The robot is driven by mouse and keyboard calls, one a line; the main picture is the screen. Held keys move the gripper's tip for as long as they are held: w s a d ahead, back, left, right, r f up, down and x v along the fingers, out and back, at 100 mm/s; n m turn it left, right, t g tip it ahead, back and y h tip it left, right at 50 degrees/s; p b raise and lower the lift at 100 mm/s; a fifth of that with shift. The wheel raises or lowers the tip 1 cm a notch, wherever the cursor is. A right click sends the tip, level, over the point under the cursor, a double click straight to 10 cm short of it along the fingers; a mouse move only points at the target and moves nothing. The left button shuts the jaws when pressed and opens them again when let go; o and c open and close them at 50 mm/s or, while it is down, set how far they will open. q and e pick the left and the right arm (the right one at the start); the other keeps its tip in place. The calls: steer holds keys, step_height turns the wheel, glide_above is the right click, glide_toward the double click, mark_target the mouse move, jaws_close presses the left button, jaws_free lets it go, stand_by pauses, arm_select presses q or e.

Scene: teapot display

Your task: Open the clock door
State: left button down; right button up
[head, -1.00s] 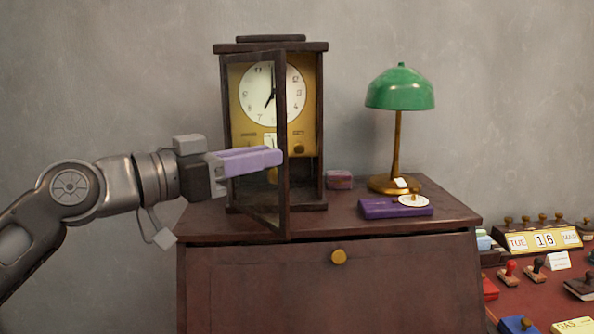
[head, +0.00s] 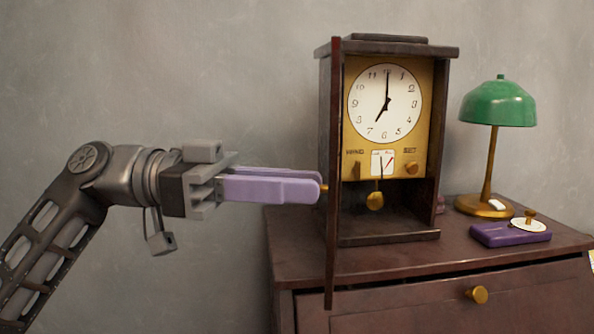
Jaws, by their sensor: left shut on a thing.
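The clock (head: 398,200) stands on a dark wooden cabinet, with its white dial (head: 385,103) and brass pendulum (head: 375,201) uncovered. The clock door (head: 333,240) is swung open on the clock's left side and shows nearly edge-on, sticking out toward me past the cabinet's front edge. My left gripper (head: 318,188), with lilac fingers, is shut on the small brass door knob (head: 325,188) at the door's left face; the fingers hide most of the knob. My right gripper is not in view.
The cabinet top (head: 300,255) bears a green lamp (head: 497,105) and a purple box (head: 510,234) with a white disc to the clock's right. A drawer knob (head: 478,295) juts from the cabinet front.

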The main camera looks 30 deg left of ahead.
arm_select(q)
steer(key=shift+s+a+r+m+g+h+p, duration=0.1)
steer(key=shift+a+r+m+g+h+p, duration=0.1)
steer(key=shift+a+m+g, duration=0.2)
steer(key=shift+a+r+m+g+h+p, duration=0.1)
steer(key=shift+a+m+g+h+p, duration=0.15)
steer(key=shift+a, duration=0.25)
steer(key=shift+g, duration=0.25)
steer(key=c, duration=1.7)
jaws_free()
steer(key=o, duration=0.4)
steer(key=shift+d+f, duration=0.15)
steer(key=shift+c, duration=0.2)
